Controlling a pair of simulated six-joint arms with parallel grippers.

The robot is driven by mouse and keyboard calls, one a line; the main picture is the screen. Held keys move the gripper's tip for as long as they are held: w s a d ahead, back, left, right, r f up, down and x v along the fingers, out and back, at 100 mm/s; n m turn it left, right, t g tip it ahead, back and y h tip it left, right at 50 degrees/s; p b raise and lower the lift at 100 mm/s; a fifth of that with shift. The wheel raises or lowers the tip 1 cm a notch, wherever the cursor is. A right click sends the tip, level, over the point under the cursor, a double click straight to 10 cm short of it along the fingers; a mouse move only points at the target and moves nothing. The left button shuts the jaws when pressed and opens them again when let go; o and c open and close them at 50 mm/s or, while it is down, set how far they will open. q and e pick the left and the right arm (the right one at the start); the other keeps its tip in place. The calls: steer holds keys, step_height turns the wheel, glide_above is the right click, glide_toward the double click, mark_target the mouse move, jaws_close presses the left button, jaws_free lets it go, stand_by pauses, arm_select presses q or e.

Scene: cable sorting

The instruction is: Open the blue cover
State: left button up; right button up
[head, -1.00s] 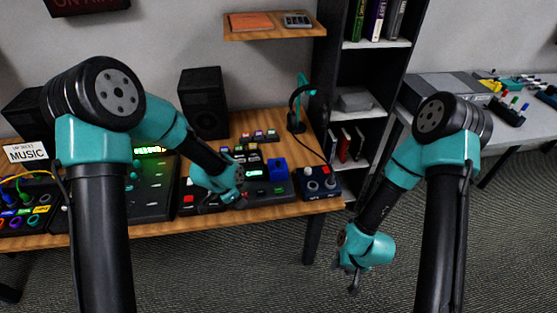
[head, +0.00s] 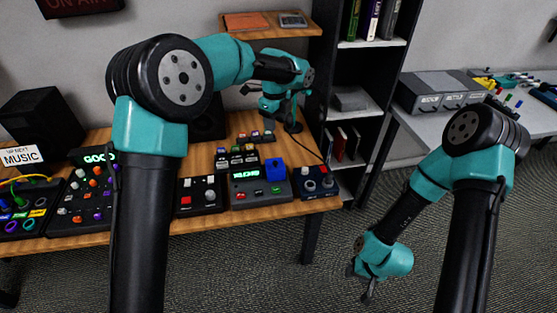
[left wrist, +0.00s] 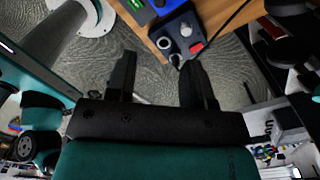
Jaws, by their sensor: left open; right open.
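The blue cover (head: 275,168) is a small blue block on the right part of a grey console (head: 258,188) with a lit green display, on the wooden desk. It looks closed; what is under it is hidden. A blue patch, likely the cover, shows at the top edge of the left wrist view (left wrist: 142,12). My left gripper (head: 281,113) is open and empty, above and behind the cover, near the headphone stand and apart from the cover. My right gripper (head: 360,285) is open and empty, low over the carpet, right of the desk.
A small box with knobs and a red button (head: 318,182) sits right of the console. Small coloured switches (head: 245,150) stand behind it. A dark box with a red button (head: 200,195) is to its left. A bookshelf (head: 352,100) stands to the right.

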mark_target(275, 162)
arm_select(q)
steer(key=shift+f, duration=0.15)
step_height(275, 162, down, 17)
steer(key=shift+f, duration=0.1)
stand_by(0.7)
steer(key=shift+c, duration=0.2)
jaws_close()
stand_by(0.3)
